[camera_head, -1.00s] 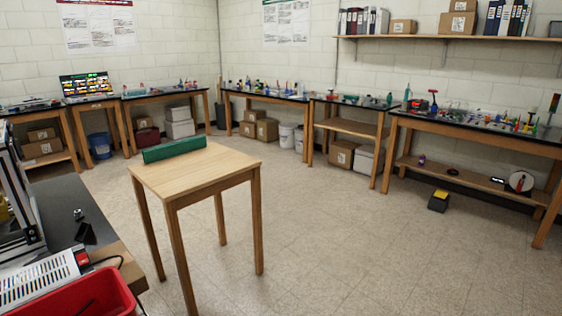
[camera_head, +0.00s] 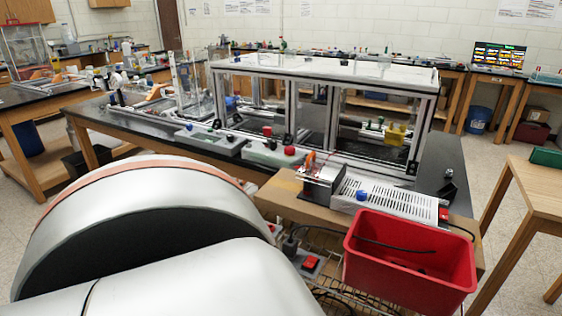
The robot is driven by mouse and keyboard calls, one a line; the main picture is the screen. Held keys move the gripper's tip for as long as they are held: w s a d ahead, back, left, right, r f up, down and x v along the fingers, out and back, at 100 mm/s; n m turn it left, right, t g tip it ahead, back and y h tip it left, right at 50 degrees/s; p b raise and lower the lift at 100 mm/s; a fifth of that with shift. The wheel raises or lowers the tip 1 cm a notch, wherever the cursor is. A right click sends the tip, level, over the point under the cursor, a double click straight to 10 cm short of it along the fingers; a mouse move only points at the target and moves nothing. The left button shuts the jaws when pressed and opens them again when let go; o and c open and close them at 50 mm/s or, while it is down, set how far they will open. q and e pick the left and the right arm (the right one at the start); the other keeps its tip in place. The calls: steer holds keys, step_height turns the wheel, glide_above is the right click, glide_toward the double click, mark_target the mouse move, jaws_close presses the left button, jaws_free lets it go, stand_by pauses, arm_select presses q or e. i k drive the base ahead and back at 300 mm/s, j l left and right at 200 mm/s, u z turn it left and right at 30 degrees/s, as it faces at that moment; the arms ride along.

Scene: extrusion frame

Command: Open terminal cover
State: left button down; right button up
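The extrusion frame (camera_head: 323,68) stands on the black bench, with silver posts, clear panels and a pale top. A perforated metal power unit (camera_head: 388,199) lies in front of it, with a blue knob on top and a red switch at its right end. A green block (camera_head: 545,157) sits on the small wooden table at the right edge, partly cut off. I cannot tell which of these parts is the terminal cover. A white link of my arm fills the lower left. Neither gripper is in view.
A red bin (camera_head: 410,262) with a black cable over it stands in front of the power unit. A wooden table (camera_head: 540,188) is at the right. Small boxes with red knobs (camera_head: 268,150) line the bench front. Floor shows between bench and table.

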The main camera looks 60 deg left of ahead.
mark_target(313, 155)
steer(key=u, duration=1.55)
steer(key=j+u, duration=0.15)
steer(key=j, duration=0.2)
